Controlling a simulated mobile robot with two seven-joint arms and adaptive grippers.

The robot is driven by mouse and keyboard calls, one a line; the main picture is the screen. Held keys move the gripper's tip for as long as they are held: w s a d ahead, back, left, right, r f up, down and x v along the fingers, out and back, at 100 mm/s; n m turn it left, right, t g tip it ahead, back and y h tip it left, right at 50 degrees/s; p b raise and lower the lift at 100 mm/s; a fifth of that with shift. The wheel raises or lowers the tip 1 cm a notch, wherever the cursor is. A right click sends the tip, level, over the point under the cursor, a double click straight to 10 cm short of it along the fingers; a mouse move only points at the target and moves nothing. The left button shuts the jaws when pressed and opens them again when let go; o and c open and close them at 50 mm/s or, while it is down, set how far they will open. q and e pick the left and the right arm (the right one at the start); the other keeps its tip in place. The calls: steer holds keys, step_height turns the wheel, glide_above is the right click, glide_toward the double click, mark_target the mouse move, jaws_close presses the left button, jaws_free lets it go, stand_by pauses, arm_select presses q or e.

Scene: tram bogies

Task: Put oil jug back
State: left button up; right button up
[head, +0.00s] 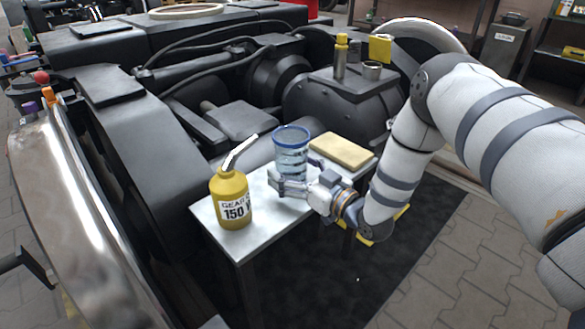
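The yellow oil jug (231,198), with a grey angled spout and a label reading "GEAR" and "150", stands upright on the small light-topped table (262,235), near its left end. My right gripper (287,184) reaches in from the right, low at a clear blue-rimmed container (291,150). One finger shows in front of the container's lower part, and a dark part shows at its right side. I cannot tell whether the fingers touch or grip it. The jug stands apart from the gripper, to its left. My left gripper is not in view.
A tan block (341,151) lies at the table's back right. The dark bogie (240,110) rises behind and left of the table. A brass bottle (340,58), a small metal cup (372,70) and a yellow box (380,48) stand on it. Paved floor (450,270) is clear at lower right.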

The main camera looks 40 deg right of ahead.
steer(key=shift+s+r, duration=0.15)
steer(key=shift+r, duration=0.1)
steer(key=s+p, duration=0.3)
steer(key=s, duration=0.9)
steer(key=s+a+f+g, duration=0.4)
steer(key=s+f, duration=0.1)
steer(key=f, duration=0.2)
steer(key=s+a+f+g, duration=0.3)
steer(key=s+f+g, duration=0.15)
steer(key=f, duration=0.35)
steer(key=s+a+f+m+g, duration=0.1)
steer(key=s+a+f+g, duration=0.25)
steer(key=s, duration=0.65)
steer(key=s+a+f+g, duration=0.2)
steer(key=s+f+g, duration=0.15)
steer(key=s, duration=0.55)
steer(key=s+r+g, duration=0.3)
steer(key=s, duration=0.6)
steer(key=s+a+r+g, duration=0.1)
steer(key=s+r+g, duration=0.2)
steer(key=s, duration=0.6)
steer(key=s+a+r+g+h, duration=0.1)
steer(key=s+r+g, duration=0.2)
steer(key=s, duration=0.6)
steer(key=shift+r+g, duration=0.35)
steer(key=shift+g, duration=0.5)
